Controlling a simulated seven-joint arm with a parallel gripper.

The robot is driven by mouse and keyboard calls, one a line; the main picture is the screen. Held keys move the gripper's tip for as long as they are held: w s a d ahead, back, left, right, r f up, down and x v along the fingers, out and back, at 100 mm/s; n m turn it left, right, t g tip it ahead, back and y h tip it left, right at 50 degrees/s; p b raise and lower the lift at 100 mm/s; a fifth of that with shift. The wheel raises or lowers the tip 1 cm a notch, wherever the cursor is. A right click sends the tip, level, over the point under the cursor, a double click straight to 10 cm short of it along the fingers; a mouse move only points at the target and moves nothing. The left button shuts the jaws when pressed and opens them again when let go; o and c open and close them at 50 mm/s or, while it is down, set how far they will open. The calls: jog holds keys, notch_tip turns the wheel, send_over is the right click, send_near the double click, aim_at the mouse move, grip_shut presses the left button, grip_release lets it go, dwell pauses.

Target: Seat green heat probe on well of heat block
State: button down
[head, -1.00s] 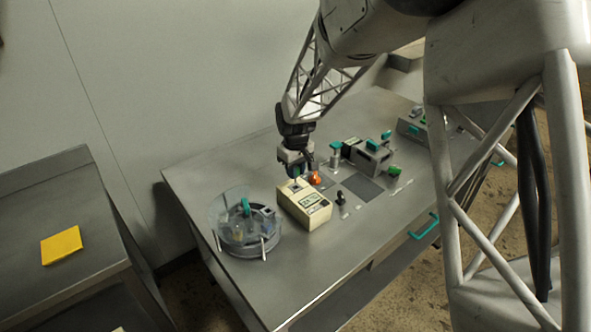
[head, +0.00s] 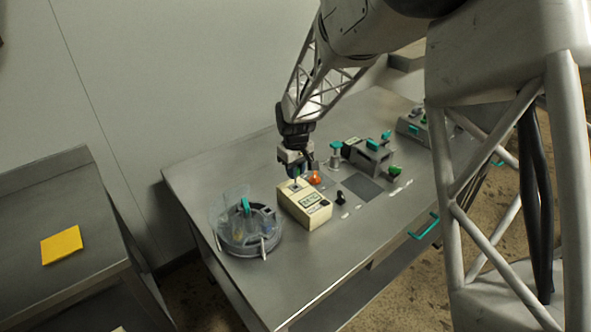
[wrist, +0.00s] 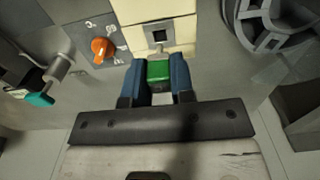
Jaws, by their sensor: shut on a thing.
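The cream heat block (head: 306,205) stands on the steel bench in the head view. In the wrist view the heat block (wrist: 172,36) is straight ahead, with its square dark well (wrist: 158,37) facing me. My gripper (wrist: 159,75) has its blue fingers shut on the green heat probe (wrist: 158,71). The probe's grey tip points at the well and shows just short of the opening; I cannot tell the exact gap. In the head view my gripper (head: 297,171) is over the back end of the block, and the probe there is mostly hidden.
An orange knob (wrist: 101,46) on a grey panel sits close beside the block. A round clear-walled device (head: 247,230) stands on the block's other side. Grey fixtures with teal handles (head: 369,154) are farther right. The front of the bench is clear.

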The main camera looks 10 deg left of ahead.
jog(key=shift+f, duration=2.2)
dwell(2.6)
jog(key=shift+c, duration=2.4)
grip_release()
jog(key=shift+r, duration=0.2)
jog(key=shift+r, duration=3.3)
